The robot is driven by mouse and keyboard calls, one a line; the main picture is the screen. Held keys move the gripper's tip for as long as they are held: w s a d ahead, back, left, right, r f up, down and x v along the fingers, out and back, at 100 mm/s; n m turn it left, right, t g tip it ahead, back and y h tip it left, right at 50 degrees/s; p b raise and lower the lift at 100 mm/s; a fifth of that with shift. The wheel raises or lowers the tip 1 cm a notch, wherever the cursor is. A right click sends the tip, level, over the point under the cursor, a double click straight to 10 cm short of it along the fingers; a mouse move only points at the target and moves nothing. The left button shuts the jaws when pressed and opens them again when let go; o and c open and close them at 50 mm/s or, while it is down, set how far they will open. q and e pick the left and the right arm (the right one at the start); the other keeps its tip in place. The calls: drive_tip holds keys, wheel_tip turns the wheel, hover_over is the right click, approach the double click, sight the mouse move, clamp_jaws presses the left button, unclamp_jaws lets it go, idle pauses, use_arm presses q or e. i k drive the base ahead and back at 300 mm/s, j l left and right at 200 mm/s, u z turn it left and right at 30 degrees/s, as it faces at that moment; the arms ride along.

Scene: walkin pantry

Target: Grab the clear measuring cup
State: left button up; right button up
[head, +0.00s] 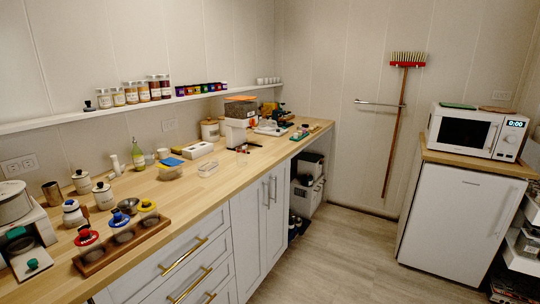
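A clear low container with yellowish contents (170,173) sits further left on the counter, beneath a blue item. Neither of my grippers shows in the head view.
The wooden counter (212,187) runs along the left wall, with jars, lids and a wooden tray (126,243) at its near end. A shelf above holds spice jars. A white fridge (452,215) carrying a microwave (463,133) stands right. The floor (345,262) between is clear.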

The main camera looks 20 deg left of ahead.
sight(241, 150)
drive_tip(key=i+u, duration=0.15)
drive_tip(key=i, duration=0.3)
drive_tip(key=i+l+u, duration=0.1)
drive_tip(key=i, duration=0.35)
drive_tip(key=i+l+u, duration=0.15)
drive_tip(key=i, duration=0.3)
